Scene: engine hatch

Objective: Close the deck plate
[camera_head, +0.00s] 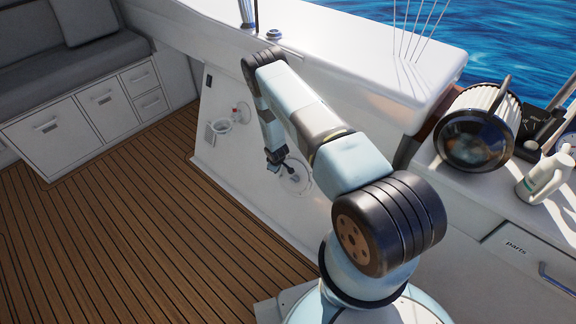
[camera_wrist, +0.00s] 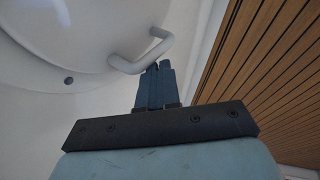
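The deck plate (camera_head: 295,181) is a round white disc on the white side wall, partly hidden behind my gripper in the head view. In the wrist view the round white plate (camera_wrist: 45,40) fills the upper left, with a bent white handle (camera_wrist: 128,65) at its right edge. My gripper (camera_head: 275,158) is at the plate. In the wrist view its two dark fingers (camera_wrist: 158,67) are together, with their tips at the lower side of the handle. I cannot tell whether they touch it. Nothing shows between the fingers.
A white cup holder (camera_head: 222,126) and a small red-marked fitting (camera_head: 240,111) are on the wall left of my gripper. The wooden deck (camera_head: 150,230) is clear. A counter at right holds a large round lamp (camera_head: 476,140) and a white jug (camera_head: 545,174).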

